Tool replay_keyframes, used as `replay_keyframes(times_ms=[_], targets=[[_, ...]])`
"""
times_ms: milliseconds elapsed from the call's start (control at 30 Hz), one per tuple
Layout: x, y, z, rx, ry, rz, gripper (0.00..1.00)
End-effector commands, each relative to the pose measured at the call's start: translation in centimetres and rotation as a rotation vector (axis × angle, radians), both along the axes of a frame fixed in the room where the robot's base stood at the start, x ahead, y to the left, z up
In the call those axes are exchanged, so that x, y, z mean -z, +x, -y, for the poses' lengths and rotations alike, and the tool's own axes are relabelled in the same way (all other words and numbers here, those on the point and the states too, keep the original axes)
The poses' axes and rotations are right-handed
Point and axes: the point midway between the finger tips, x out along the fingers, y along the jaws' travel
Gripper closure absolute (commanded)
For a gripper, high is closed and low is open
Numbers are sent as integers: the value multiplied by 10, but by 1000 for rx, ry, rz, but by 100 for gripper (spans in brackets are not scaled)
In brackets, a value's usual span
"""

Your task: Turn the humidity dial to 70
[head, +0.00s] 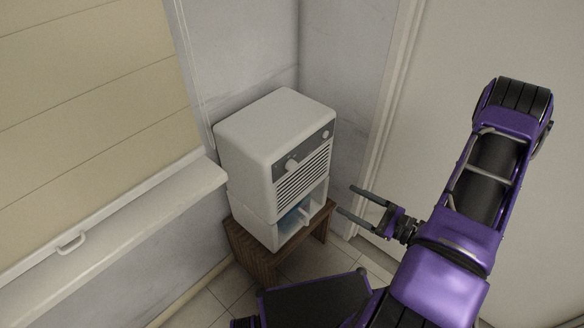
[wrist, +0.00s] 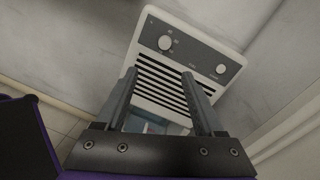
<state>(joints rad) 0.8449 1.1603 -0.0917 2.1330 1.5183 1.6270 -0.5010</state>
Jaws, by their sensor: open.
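A white dehumidifier-like appliance (head: 262,130) stands in the corner. Its dark control panel (head: 305,150) carries two white knobs, a larger left knob (head: 291,166) and a smaller right knob (head: 325,134). In the wrist view the left knob (wrist: 165,43) has small marks around it, and the right knob (wrist: 221,69) sits lower on the panel. The lettering is too small to read, so I cannot tell which is the humidity dial or its setting. My gripper (head: 346,199) is open and empty, right of the appliance and apart from it. Its fingers (wrist: 161,75) show in front of the vent slats.
The appliance stands on a small wooden table (head: 262,265). Its lower front has an opening with something blue inside (head: 292,218). A window sill (head: 130,232) and blind (head: 85,85) are at left. A white door (head: 455,65) is at right. Walls close in behind.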

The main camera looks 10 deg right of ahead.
Motion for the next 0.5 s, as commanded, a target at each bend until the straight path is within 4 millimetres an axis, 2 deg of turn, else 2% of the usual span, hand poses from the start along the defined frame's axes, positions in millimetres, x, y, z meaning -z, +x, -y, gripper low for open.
replay_keyframes(times_ms=[167,500], targets=[[-1,7,-2,42,34,4,30],[-1,58,-46,35,30,4,30]])
